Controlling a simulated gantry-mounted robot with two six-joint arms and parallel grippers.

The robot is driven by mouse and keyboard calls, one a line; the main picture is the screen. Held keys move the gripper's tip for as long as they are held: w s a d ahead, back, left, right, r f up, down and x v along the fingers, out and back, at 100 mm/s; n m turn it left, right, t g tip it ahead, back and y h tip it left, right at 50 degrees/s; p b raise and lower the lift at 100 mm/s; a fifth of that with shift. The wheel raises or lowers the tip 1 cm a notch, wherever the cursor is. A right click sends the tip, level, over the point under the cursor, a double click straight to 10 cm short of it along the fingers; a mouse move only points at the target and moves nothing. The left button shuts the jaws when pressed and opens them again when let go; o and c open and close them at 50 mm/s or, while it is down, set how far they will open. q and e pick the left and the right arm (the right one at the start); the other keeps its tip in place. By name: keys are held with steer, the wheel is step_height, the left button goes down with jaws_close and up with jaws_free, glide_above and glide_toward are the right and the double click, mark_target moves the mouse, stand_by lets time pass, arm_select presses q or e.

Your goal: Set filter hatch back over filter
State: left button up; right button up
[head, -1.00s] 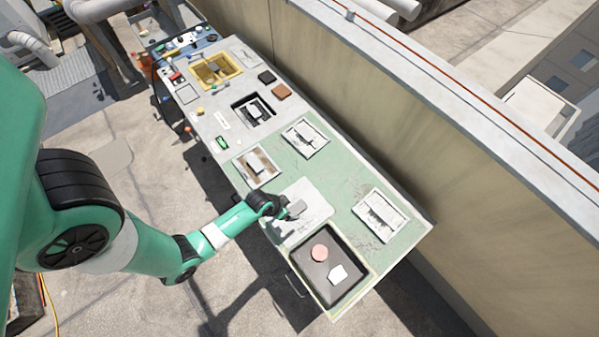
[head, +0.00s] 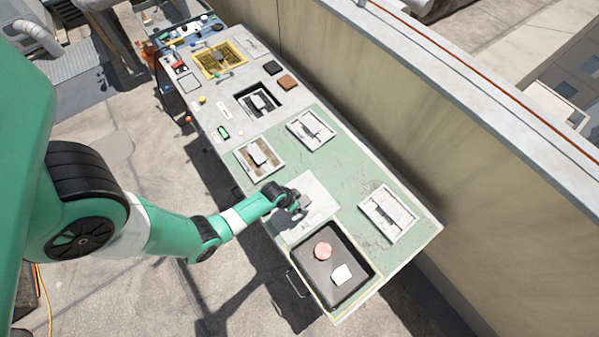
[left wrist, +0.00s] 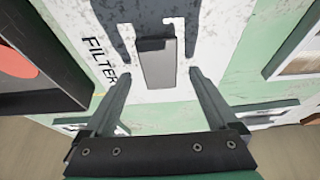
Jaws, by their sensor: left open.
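A flat white plate (head: 316,193) lies on the green bench top, behind the black tray. In the left wrist view the plate (left wrist: 195,35) reads FILTER and carries a grey upright block handle (left wrist: 158,65). My left gripper (head: 301,210) is over the plate. In the left wrist view its fingers (left wrist: 158,75) are open, one on each side of the handle, with gaps to both sides. I cannot tell how high the fingertips are. What is under the plate is hidden, and I cannot make out the filter. My right gripper is not in view.
The black tray (head: 353,297) holds a red disc (head: 323,250) and a white block (head: 342,274). Framed recesses (head: 258,158), (head: 310,130) and (head: 388,214) surround the plate. Small items and a yellow bin (head: 220,60) stand at the far end. A wall (head: 400,110) runs along the right.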

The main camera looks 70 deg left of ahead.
arm_select(q)
steer(key=shift+x, duration=0.95)
steer(key=shift+f, duration=0.1)
jaws_close()
